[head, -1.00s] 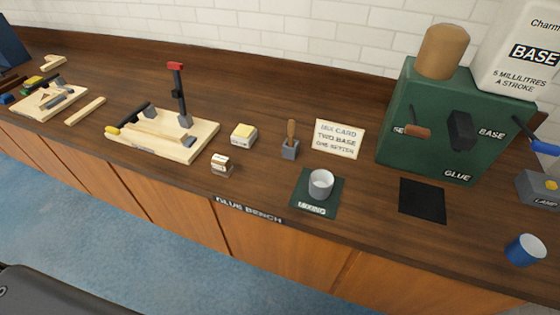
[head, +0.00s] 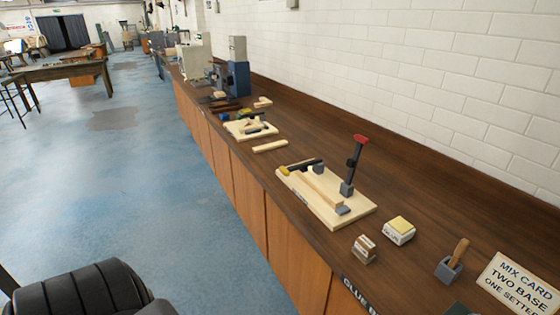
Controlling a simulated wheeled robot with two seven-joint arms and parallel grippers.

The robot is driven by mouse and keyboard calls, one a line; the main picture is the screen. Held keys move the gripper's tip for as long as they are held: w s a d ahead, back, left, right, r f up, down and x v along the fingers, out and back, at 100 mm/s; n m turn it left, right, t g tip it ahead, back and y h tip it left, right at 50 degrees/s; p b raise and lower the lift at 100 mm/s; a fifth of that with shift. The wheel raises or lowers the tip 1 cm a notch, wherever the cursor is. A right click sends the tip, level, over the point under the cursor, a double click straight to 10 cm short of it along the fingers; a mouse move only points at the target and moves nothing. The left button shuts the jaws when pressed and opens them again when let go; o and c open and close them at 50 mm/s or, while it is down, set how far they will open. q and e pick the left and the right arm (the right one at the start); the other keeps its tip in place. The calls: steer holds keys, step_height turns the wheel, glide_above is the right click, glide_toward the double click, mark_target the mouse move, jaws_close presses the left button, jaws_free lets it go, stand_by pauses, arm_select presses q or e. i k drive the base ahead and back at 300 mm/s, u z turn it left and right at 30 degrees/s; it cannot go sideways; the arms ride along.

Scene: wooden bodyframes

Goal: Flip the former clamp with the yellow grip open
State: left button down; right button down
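A pale wooden former board (head: 361,213) lies on the bench right of centre. On it, the clamp with the yellow grip (head: 284,171) has its black lever lying low, nearly flat, with the grip at the board's left edge. A second clamp, with a red grip (head: 361,140), has its lever standing upright on the same board. A pale wooden strip (head: 318,187) lies across the board between the clamps. Neither of my grippers is in view.
A smaller board (head: 251,129) with several coloured parts lies farther along the bench, with a loose strip (head: 270,146) nearer.

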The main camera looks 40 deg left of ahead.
mark_target(303, 167)
steer(key=u, duration=2)
steer(key=i, duration=0.65)
steer(key=z, duration=2.05)
